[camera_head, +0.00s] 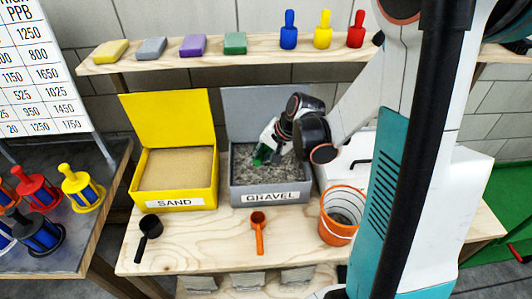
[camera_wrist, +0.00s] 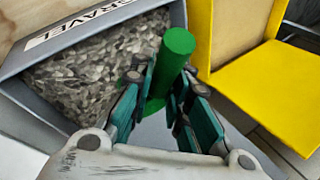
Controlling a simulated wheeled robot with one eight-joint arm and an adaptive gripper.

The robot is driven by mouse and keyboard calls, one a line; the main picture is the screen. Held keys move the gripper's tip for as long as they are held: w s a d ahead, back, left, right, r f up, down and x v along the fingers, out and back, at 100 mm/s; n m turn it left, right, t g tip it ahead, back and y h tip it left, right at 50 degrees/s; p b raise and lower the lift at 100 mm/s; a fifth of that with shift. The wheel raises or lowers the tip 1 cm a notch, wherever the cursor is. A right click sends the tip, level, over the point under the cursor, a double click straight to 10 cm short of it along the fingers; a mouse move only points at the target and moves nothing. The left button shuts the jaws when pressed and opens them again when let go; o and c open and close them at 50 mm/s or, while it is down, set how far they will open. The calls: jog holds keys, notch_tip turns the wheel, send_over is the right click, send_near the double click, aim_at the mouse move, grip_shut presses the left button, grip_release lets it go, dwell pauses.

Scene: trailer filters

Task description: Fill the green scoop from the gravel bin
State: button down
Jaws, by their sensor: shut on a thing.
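The gravel bin (camera_head: 270,193) is a grey, open-lidded box labelled GRAVEL, holding grey gravel (camera_head: 243,170). In the wrist view the gravel (camera_wrist: 95,65) fills the left part. My gripper (camera_head: 272,148) is over the bin, tilted down. It is shut on the green scoop (camera_head: 262,155), whose green cylindrical part (camera_wrist: 173,62) stands up between and beyond the fingers (camera_wrist: 165,95) in the wrist view. The scoop is at or just above the gravel; I cannot tell whether it touches. Its cup opening and any contents are hidden.
The yellow sand bin (camera_head: 170,203) stands left of the gravel bin. A black scoop (camera_head: 148,230) and an orange scoop (camera_head: 258,225) lie in front. An orange bucket (camera_head: 338,231) stands right. A shelf (camera_head: 190,57) above holds coloured blocks and stampers.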

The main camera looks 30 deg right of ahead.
jog(key=s+d+r+n+g+y, duration=0.2)
jog(key=s+r, duration=0.1)
jog(key=shift+w+d+f+b, duration=0.95)
jog(key=shift+w+f+b, duration=1.6)
jog(key=shift+f, duration=2.4)
jog(key=s+a+r+p, duration=0.1)
jog(key=s+r+p, duration=0.4)
jog(key=r, duration=0.4)
jog(key=shift+s+a+r, duration=0.2)
jog(key=shift+a+r, duration=0.2)
jog(key=shift+p, duration=0.3)
notch_tip(320, 180, up, 2)
jog(key=t+h, duration=0.1)
jog(key=t, duration=0.2)
jog(key=shift+s+r+n+h, duration=0.1)
jog(key=shift+s+n+h, duration=0.05)
jog(key=shift+n+h, duration=0.2)
jog(key=shift+r+t+h, duration=0.25)
jog(key=shift+r+t, duration=0.15)
jog(key=shift+t, duration=0.4)
